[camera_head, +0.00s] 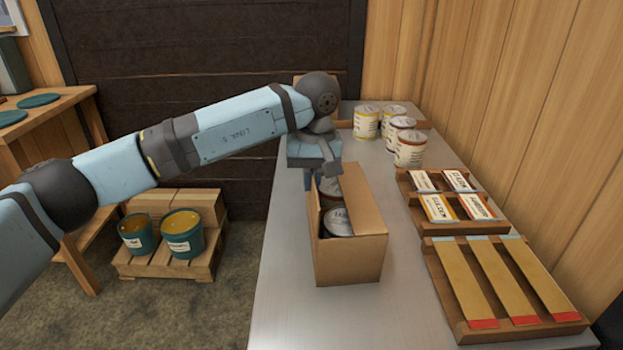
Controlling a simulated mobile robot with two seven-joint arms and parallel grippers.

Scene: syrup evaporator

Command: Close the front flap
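An open brown cardboard box (350,262) stands on the metal table, with lidded cans (338,222) inside. A flap (363,200) on its right side stands up and leans a little inward over the cans. I cannot clearly make out a separate flap at the near end. My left gripper (324,174) is at the far end of the box, pointing down at its rim. Its fingers are small and partly hidden, so I cannot tell whether they are open or touch the box. My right gripper is not in view.
The metal table (285,290) is bare left of and in front of the box. Several cans (410,149) stand behind. Wooden trays with labels (441,209) and tan strips (486,281) line the right. Two green buckets (182,234) sit on a low pallet at left.

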